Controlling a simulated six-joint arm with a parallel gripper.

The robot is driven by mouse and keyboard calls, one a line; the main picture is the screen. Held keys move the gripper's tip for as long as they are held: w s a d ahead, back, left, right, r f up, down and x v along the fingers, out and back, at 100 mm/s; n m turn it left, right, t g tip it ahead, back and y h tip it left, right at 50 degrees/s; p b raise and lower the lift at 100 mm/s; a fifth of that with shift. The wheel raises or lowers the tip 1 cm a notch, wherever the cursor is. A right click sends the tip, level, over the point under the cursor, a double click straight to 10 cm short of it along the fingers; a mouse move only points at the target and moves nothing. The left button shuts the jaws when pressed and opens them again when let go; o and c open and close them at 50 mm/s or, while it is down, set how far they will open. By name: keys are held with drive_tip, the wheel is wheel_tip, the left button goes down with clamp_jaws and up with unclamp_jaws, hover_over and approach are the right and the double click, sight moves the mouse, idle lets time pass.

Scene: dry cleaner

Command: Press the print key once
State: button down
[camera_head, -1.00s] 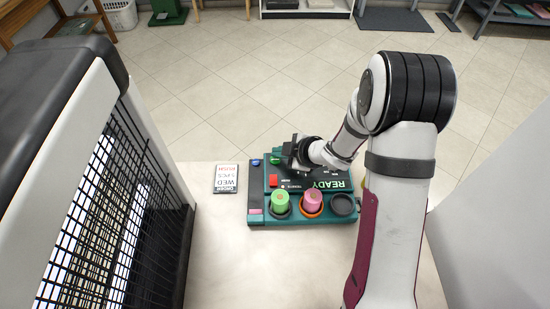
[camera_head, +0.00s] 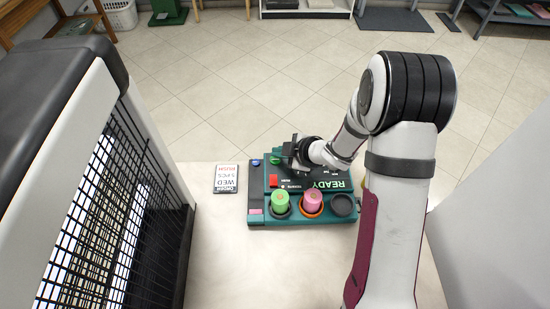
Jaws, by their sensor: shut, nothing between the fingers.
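A dark teal machine (camera_head: 262,222) sits on the pale counter, with a lit panel reading READY (camera_head: 329,184). On its left part are a red key (camera_head: 273,181), a green key (camera_head: 275,160) and a small blue key (camera_head: 256,163). I cannot read which of them is marked as the print key. My gripper (camera_head: 281,162) is shut and empty at the machine's far edge, right by the green key. Its dark fingers partly hide that area, and I cannot tell whether they touch the key.
A green spool (camera_head: 281,202) and a pink spool (camera_head: 313,202) stand in the machine's front wells; a third well (camera_head: 343,205) is empty. A card reading ORDER, WED, RUSH (camera_head: 226,179) lies left of the machine. A black wire rack (camera_head: 105,210) stands further left. The counter front (camera_head: 220,260) is clear.

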sight(279, 162)
drive_tip(key=shift+f, duration=0.1)
drive_tip(key=shift+f, duration=0.3)
drive_tip(key=shift+f, duration=0.4)
idle(0.7)
drive_tip(key=shift+r, duration=0.8)
drive_tip(key=shift+r, duration=2.55)
